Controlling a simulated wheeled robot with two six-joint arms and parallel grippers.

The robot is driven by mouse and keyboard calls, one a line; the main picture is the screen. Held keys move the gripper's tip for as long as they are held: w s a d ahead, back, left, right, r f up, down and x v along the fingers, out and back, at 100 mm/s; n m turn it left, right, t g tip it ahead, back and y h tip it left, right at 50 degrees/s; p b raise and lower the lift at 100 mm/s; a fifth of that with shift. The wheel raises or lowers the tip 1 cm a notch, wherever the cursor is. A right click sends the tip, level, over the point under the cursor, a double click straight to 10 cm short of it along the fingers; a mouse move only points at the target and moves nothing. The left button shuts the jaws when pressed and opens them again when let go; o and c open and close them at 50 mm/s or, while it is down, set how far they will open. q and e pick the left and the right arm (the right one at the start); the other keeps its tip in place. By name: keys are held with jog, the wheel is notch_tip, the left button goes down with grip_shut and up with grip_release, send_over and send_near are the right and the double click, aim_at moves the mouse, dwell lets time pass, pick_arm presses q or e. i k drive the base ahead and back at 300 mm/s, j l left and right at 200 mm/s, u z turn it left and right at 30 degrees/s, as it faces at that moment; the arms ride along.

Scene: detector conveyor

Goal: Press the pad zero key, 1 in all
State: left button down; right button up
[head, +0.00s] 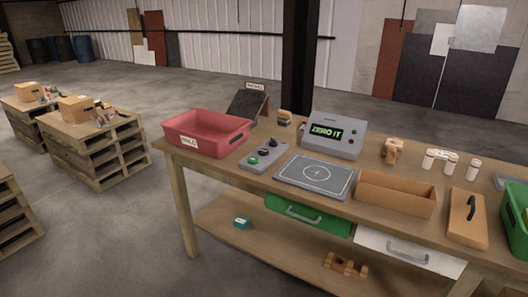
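A grey control box (263,155) lies on the wooden table, left of the pad. It carries a green round key (253,160) at its near end and dark round knobs or keys behind it. I cannot read any label, so which one is the pad zero key cannot be told. A flat grey pad (300,184) with a circle and cross mark lies right of the box, with nothing on it. Behind it a grey detector unit (343,148) has a screen (326,132) showing green text "ZERO IT". Neither of my grippers is in view.
A red labelled bin (203,145) stands at the table's left end. An open wooden tray (397,204), a tan box with a black handle (467,216), small white containers (449,161) and a green bin (516,211) are to the right. Drawers hang below.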

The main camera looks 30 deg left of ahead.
aim_at(262, 152)
jog(key=i+j, duration=0.25)
jog(key=i, duration=0.15)
jog(key=i+j, duration=0.2)
jog(key=i, duration=0.2)
jog(key=i+j+u, duration=0.1)
jog(key=i+j, duration=0.15)
jog(key=i, duration=0.15)
jog(key=i+j, duration=0.2)
jog(key=i, duration=0.2)
